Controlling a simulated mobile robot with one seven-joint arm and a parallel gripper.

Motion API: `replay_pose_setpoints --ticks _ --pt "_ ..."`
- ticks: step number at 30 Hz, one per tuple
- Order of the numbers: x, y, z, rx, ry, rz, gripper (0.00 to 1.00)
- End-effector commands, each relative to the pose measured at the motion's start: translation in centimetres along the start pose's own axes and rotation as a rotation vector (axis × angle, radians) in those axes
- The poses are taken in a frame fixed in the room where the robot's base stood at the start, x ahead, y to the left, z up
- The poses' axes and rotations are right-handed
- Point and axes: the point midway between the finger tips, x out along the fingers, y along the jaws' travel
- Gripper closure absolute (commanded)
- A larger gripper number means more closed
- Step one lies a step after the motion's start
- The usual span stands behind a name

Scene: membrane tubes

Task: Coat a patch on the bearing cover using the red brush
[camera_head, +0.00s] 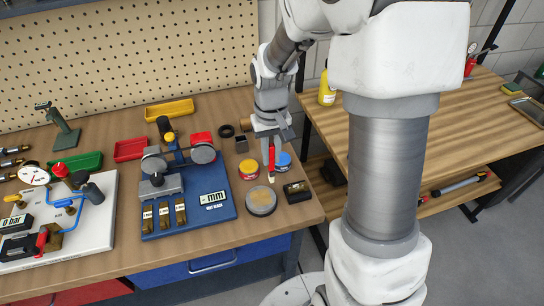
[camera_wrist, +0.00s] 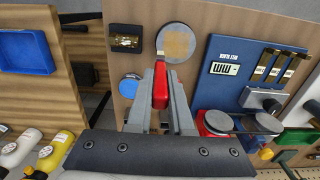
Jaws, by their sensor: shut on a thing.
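The bearing cover (camera_head: 262,201) is a round grey disc with a tan patch on its face, lying flat near the bench's front right. It also shows at the top of the wrist view (camera_wrist: 175,42). My gripper (camera_head: 270,153) is shut on the red brush (camera_head: 271,162), held upright with its pale tip down. The tip is close behind the cover, seemingly above the bench; the exact gap is unclear.
A yellow tin (camera_head: 249,169) and a blue tin (camera_head: 284,161) flank the brush. A small black box (camera_head: 297,192) lies right of the cover. The blue gauge board (camera_head: 190,207) stands to the left. Bare bench shows in front of the cover.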

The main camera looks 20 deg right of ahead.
Motion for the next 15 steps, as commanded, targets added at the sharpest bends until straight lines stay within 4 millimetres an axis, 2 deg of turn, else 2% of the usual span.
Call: replay_pose_setpoints --ticks 1,6,15 --pt "-0.9 0.0 -0.1 0.000 0.001 0.000 1.00" --pt "-2.2 0.0 -0.3 0.000 0.001 0.000 1.00" --pt "-2.5 0.0 -0.4 0.000 0.000 0.000 1.00"
